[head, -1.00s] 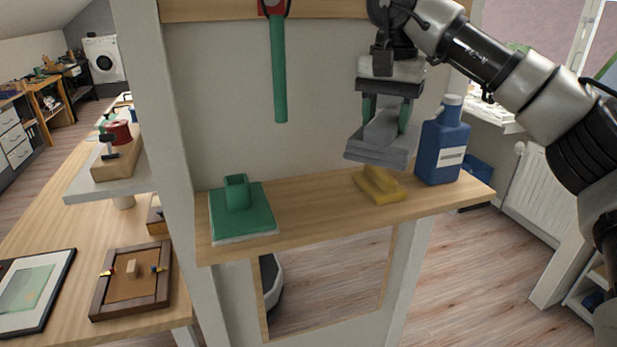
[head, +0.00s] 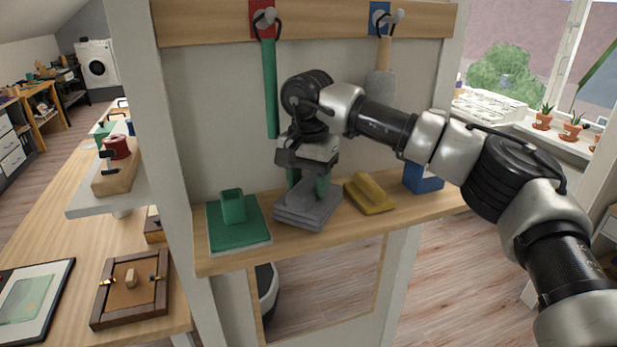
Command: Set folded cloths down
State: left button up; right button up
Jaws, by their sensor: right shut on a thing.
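My right gripper (head: 308,184) points down over the wooden shelf and is shut on the upright grip of a grey folded cloth (head: 306,211). The grey cloth is level, at the shelf between the other two cloths; I cannot tell whether its underside touches the wood. A green folded cloth (head: 252,236) with an upright grip lies on the shelf to its left, very close. A yellow folded cloth (head: 371,197) lies to its right with a small gap. My left gripper is out of view.
A green-handled tool (head: 270,90) hangs from a hook behind, left of my gripper. A bench with a framed wooden tray (head: 158,303) stands at lower left.

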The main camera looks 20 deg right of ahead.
jog(key=shift+w+f, duration=0.1)
jog(key=shift+f, duration=0.1)
jog(key=o, duration=1)
jog(key=shift+f, duration=0.1)
jog(key=shift+c, duration=0.2)
